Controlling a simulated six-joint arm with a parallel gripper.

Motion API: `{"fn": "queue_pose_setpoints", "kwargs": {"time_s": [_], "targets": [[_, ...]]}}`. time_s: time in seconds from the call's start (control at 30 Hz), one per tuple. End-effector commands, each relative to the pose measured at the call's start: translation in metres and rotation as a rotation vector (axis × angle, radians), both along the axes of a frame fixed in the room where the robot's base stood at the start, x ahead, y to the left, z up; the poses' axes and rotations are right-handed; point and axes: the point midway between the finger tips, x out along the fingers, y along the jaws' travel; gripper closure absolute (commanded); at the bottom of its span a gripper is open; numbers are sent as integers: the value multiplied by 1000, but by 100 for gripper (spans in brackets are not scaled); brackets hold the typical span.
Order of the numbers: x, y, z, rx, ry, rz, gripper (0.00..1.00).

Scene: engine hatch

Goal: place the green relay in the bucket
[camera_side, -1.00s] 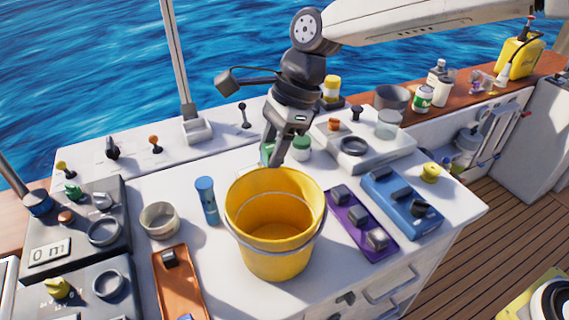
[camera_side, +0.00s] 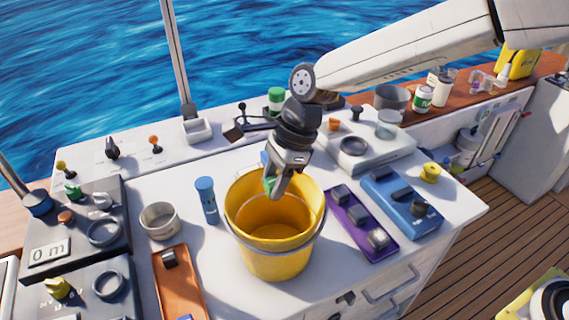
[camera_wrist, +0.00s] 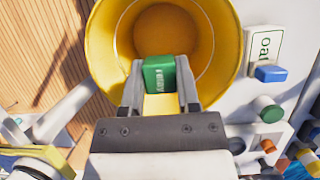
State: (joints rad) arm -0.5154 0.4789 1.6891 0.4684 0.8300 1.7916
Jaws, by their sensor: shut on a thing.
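The yellow bucket (camera_side: 278,258) stands on the white worktop, its open mouth facing up. It fills much of the wrist view (camera_wrist: 226,65). My gripper (camera_side: 274,190) points down at the back part of the bucket's mouth. In the wrist view, my gripper (camera_wrist: 160,84) is shut on the green relay (camera_wrist: 159,74), which sits between the two fingertips over the bucket's opening. In the side view only a bit of green (camera_side: 270,185) shows beside the fingers; the fingers hide the rest.
A blue cylinder (camera_side: 206,200) stands left of the bucket, with a metal ring-shaped cup (camera_side: 159,221) beyond it. An orange tray (camera_side: 177,285) lies front left. A purple switch panel (camera_side: 360,222) and a blue box (camera_side: 402,203) lie close on the right.

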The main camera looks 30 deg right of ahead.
Motion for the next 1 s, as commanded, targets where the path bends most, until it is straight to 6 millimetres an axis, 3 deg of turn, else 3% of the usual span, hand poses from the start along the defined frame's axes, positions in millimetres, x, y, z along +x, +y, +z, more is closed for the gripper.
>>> {"fn": "queue_pose_setpoints", "kwargs": {"time_s": [0.4,0.87,0.9,1.0], "targets": [[0,0,-30,0,1,0,100],[0,0,-35,0,-1,0,100],[0,0,-35,0,-1,0,53],[0,0,-35,0,-1,0,22]]}}
